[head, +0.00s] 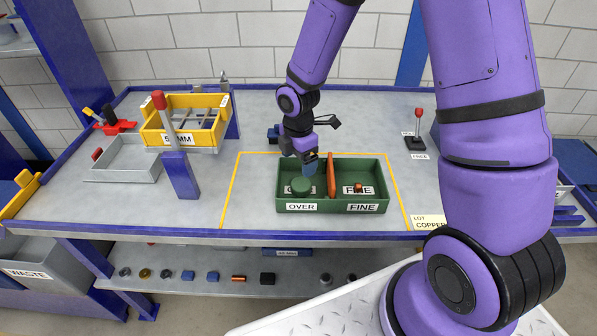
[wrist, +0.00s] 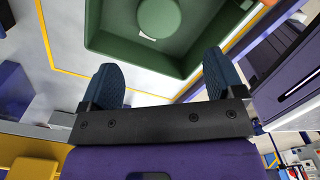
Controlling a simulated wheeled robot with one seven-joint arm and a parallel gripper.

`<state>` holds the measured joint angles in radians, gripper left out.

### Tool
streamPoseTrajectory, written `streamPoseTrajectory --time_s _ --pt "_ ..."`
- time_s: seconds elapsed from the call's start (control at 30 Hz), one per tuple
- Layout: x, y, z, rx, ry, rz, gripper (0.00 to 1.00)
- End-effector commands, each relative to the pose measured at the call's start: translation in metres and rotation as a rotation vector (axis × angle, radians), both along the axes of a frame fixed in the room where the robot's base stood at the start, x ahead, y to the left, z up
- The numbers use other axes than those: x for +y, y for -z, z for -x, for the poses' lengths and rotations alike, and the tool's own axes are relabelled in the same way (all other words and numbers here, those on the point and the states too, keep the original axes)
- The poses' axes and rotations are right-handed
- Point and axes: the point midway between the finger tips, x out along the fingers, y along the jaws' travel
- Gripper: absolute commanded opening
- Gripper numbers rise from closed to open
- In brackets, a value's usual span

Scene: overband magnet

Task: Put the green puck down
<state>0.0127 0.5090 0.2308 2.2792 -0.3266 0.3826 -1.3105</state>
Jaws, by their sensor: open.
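The green puck (head: 301,185) lies in the left compartment, labelled OVER, of the green divided tray (head: 345,206). In the wrist view the puck (wrist: 159,18) rests on the tray floor, clear of the fingers, with a small white mark at its edge. My gripper (head: 310,166) is over the back of that compartment. In the wrist view my gripper (wrist: 158,82) has its two blue fingertips spread wide with nothing between them. In the head view my gripper partly hides the tray's back rim.
An orange-red divider (head: 331,176) splits the tray; a small copper-coloured piece (head: 359,187) lies in the FINE compartment. A yellow sieve box (head: 186,122) and a grey bin (head: 127,160) stand left. A red-knobbed lever (head: 417,137) stands right. The bench beside the tray is clear.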

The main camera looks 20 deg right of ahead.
Motion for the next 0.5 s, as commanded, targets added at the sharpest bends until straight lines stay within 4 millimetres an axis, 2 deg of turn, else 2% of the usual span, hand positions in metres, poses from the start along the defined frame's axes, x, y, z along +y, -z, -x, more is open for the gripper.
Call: streamPoseTrajectory --time_s 0.1,0.2,0.5 --pt "0.0 -0.017 -0.001 -0.002 0.0 0.0 0.88" --pt "0.0 -0.025 -0.001 -0.002 -0.001 0.0 0.88" --pt "-0.002 -0.037 0.001 -0.009 0.024 0.005 0.88"
